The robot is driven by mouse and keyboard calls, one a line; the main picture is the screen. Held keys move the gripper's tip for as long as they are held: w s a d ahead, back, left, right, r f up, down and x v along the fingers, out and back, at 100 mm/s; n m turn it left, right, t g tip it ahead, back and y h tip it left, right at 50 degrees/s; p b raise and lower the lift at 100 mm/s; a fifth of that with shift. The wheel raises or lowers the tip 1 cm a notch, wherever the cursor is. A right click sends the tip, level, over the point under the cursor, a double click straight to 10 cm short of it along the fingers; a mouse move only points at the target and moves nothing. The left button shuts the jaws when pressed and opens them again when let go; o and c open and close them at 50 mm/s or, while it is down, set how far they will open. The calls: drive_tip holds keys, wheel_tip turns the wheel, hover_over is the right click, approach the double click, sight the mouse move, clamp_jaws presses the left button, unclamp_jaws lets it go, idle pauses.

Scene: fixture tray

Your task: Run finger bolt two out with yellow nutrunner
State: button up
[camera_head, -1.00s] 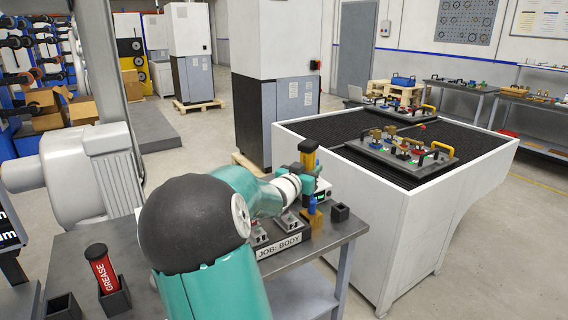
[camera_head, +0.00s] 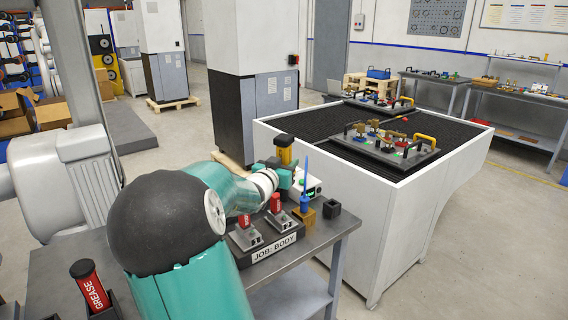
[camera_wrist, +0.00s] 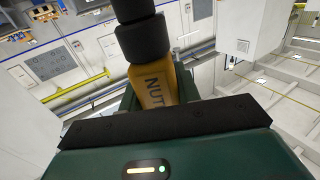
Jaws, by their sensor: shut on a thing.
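My gripper (camera_head: 284,178) is shut on the yellow nutrunner (camera_head: 285,156), holding it upright above the workbench. In the wrist view the nutrunner (camera_wrist: 152,86) shows a yellow body marked "NUT" with a black end, between the dark green jaws (camera_wrist: 155,110). The near fixture tray (camera_head: 375,158) lies on the black top of the white table to the right, well apart from my gripper. It carries small coloured clamps and bolts with yellow and black handles. The finger bolts are too small to tell apart, so I cannot pick out bolt two.
A workbench (camera_head: 325,236) is below my arm. It bears a "JOB: BODY" sign (camera_head: 274,247), two red-topped tools (camera_head: 276,203), a blue driver in a holder (camera_head: 305,202), an empty black holder (camera_head: 331,209) and a red grease tube (camera_head: 90,286). The white table's (camera_head: 335,210) raised rim borders its top.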

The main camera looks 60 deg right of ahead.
drive_tip(key=shift+r, duration=0.1)
drive_tip(key=shift+f, duration=3.3)
drive_tip(key=shift+s+a+f, duration=0.1)
drive_tip(key=shift+f, duration=0.35)
idle(0.5)
drive_tip(key=shift+r, duration=3.3)
drive_tip(key=shift+r, duration=0.1)
drive_tip(key=s+a+r, duration=0.5)
drive_tip(key=a, duration=0.5)
drive_tip(key=shift+a+r, duration=0.3)
drive_tip(key=shift+r, duration=0.1)
